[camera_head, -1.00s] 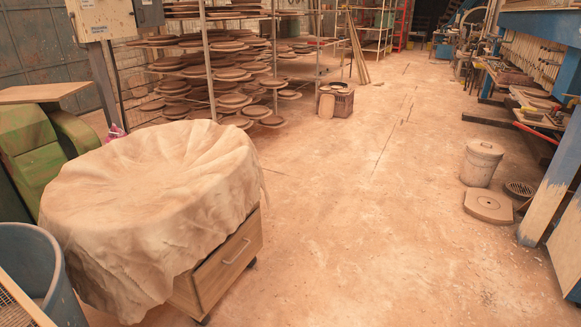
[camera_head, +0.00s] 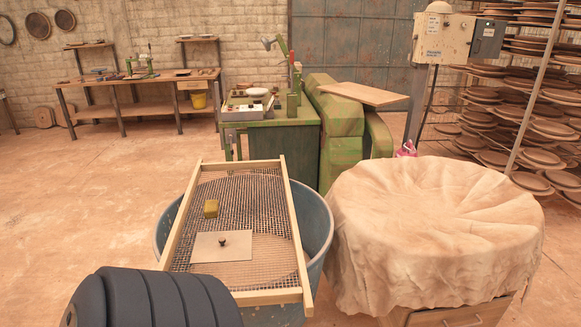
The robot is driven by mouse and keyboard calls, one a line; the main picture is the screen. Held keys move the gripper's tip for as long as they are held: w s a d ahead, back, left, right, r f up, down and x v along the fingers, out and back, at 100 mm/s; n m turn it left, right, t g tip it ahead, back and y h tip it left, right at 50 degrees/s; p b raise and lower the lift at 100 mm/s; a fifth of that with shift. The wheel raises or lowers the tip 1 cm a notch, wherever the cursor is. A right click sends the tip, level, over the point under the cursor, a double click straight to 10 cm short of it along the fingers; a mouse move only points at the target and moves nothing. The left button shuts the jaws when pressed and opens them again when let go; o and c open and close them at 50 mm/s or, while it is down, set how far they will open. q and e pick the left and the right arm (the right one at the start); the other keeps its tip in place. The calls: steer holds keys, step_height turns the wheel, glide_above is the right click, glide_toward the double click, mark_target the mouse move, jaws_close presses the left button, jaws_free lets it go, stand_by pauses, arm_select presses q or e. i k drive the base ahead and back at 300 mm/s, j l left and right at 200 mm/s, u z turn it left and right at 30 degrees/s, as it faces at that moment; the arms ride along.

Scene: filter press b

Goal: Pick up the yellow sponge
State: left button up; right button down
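The yellow sponge (camera_head: 211,208) is a small block lying on the mesh of a wood-framed screen (camera_head: 292,232). The screen rests across the top of a blue tub (camera_head: 318,222) in front of me. A dark ribbed part of my own body shows at the bottom left, close to the screen's near end. Neither of my grippers is in view.
A cloth-covered round table (camera_head: 435,225) with a drawer stands right of the tub. A green machine (camera_head: 280,140) stands behind the tub. A workbench (camera_head: 140,85) is at the back left. Open floor (camera_head: 70,200) lies to the left.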

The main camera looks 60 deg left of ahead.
mark_target(212, 207)
steer(key=u, duration=2.4)
